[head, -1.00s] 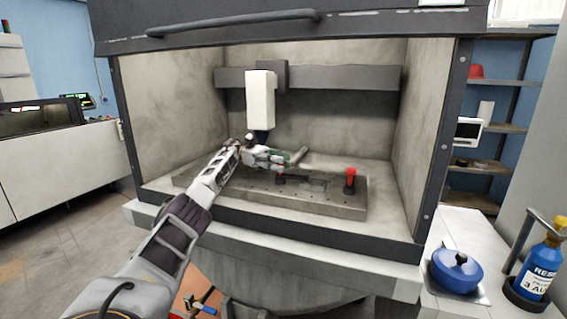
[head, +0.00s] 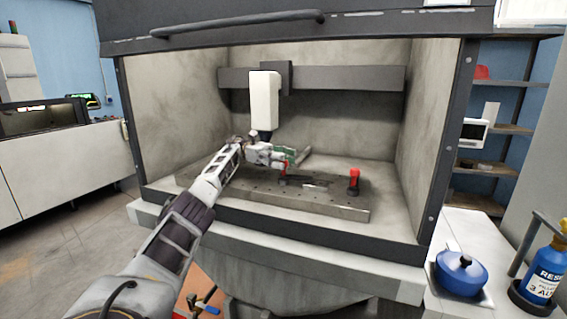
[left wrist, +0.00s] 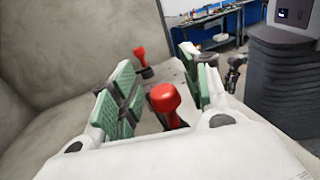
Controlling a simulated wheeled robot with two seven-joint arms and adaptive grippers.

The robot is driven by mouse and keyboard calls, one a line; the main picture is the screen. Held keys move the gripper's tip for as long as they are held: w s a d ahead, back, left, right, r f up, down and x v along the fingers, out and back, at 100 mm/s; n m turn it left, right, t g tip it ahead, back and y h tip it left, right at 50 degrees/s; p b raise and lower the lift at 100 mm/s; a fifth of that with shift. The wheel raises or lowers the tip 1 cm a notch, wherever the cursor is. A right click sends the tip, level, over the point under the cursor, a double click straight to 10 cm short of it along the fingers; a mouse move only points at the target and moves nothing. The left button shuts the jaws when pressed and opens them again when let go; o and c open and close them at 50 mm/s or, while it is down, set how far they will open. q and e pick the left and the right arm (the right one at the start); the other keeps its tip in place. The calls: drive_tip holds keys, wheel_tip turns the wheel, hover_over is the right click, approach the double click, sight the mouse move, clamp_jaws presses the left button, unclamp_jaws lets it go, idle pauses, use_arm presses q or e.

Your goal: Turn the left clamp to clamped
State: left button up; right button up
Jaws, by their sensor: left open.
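The left clamp's red-tipped handle (head: 284,169) stands on the fixture plate (head: 235,197), partly hidden by my left gripper (head: 287,155). In the left wrist view, my left gripper (left wrist: 163,90) is open, with green-padded fingers on both sides of a near red knob (left wrist: 165,98), which seems to be the left clamp's. I cannot tell whether the pads touch it. The right clamp's red handle (head: 354,177) stands upright further right on the plate. Its red knob (left wrist: 140,54) seems to be the farther one in the left wrist view. My right gripper is not in view.
A white machine head (head: 264,100) hangs above and behind my gripper. The grey chamber walls (head: 425,130) enclose the plate on the sides and back. Dark flat parts (head: 315,184) lie between the clamps. A blue pot (head: 460,272) and blue bottle (head: 544,272) stand outside at right.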

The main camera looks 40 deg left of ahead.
use_arm(q)
drive_tip(key=shift+r, duration=4.2)
drive_tip(key=shift+r, duration=0.1)
